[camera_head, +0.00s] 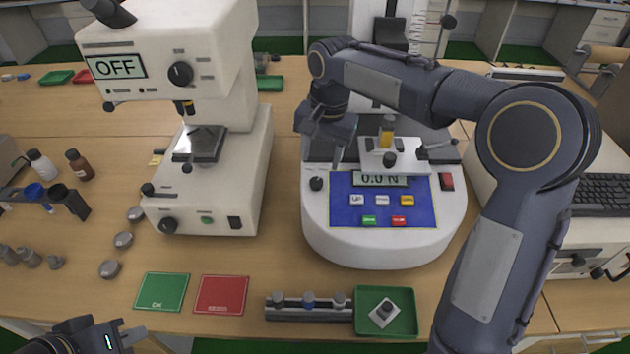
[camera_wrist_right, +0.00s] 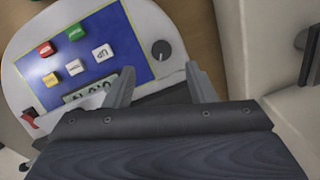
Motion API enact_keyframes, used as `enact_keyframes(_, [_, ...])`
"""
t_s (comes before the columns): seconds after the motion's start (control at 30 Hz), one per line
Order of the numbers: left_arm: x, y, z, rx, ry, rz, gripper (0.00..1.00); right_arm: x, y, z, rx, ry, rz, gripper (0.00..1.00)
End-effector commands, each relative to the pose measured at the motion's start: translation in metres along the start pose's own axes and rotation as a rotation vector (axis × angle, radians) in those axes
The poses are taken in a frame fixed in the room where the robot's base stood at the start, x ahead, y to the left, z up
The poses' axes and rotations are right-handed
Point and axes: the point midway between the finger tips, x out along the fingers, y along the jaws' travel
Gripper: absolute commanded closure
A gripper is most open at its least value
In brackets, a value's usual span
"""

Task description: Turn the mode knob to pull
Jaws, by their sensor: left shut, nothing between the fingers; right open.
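The force tester (camera_head: 325,235) is a rounded white machine with a blue panel, a display reading 0.0 N and several coloured buttons. A small dark round knob (camera_head: 316,184), which appears to be the mode knob, sits left of the panel. In the right wrist view the knob (camera_wrist_right: 161,50) shows a pale mark. My right gripper (camera_head: 330,150) is open just above and behind the knob. In its wrist view the two fingers (camera_wrist_right: 160,82) are spread, with the knob beyond their tips and untouched. My left gripper (camera_head: 118,338) is partly cut off at the bottom left, shut and empty.
A white instrument (camera_head: 240,170) with an OFF display stands left of the tester. Green (camera_head: 162,292) and red (camera_head: 221,295) mats, a dark rack (camera_head: 290,313) and a green tray (camera_head: 407,325) lie in front. A red rocker switch (camera_head: 447,181) sits right of the panel.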

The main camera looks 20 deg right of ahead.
Motion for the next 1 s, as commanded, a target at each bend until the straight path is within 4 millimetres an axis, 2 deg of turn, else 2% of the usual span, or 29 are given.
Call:
enact_keyframes(0.17, [0.001,0.0,0.0,0.0,0.0,0.0,1.0,0.017,-0.003,-0.002,0.01,-0.002,0.008,0.5])
enact_keyframes(0.4, [0.001,0.0,0.001,0.0,0.0,0.0,1.0,0.056,-0.002,-0.001,0.008,-0.004,0.009,0.5])
enact_keyframes(0.53, [0.001,0.0,0.0,0.0,0.0,0.0,1.0,0.071,-0.003,-0.001,0.007,-0.003,0.007,0.5])
enact_keyframes(0.7, [0.001,0.0,0.0,0.0,0.0,0.0,1.0,0.08,-0.003,-0.001,0.008,-0.001,0.006,0.5])
enact_keyframes(0.93, [0.001,0.0,0.0,0.0,0.0,0.0,1.0,0.08,-0.003,-0.001,0.007,0.0,0.005,0.5])
enact_keyframes(1.0, [0.001,0.0,0.0,0.0,0.0,0.0,1.0,0.08,-0.003,-0.001,0.007,0.0,0.005,0.59])
